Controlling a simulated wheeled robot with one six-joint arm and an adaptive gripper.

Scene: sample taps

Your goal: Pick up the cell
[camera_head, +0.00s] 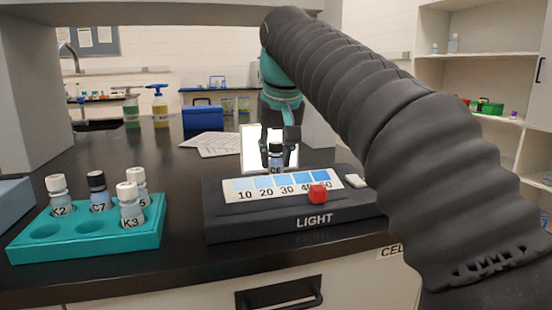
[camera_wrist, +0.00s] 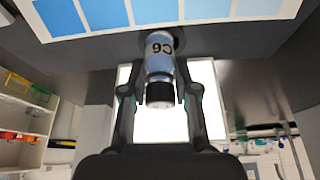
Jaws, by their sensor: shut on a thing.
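The cell is a small vial (camera_head: 276,163) with pale blue content, in front of the white lit panel (camera_head: 254,142) behind the dark LIGHT box (camera_head: 230,222). In the wrist view the vial (camera_wrist: 159,64) shows a black cap and a label that looks like C6. My gripper (camera_head: 278,146) points down, with its fingers on both sides of the vial. The fingers also show in the wrist view (camera_wrist: 160,97), shut on it near the cap. The vial's base is by a dark round spot on the box; I cannot tell whether it is seated or lifted.
A teal rack (camera_head: 90,246) at left holds several vials, among them K2 (camera_head: 59,200), C7 (camera_head: 98,194) and K3 (camera_head: 130,207). A white block (camera_head: 355,181) is at the box's right. Papers (camera_head: 212,144) lie behind.

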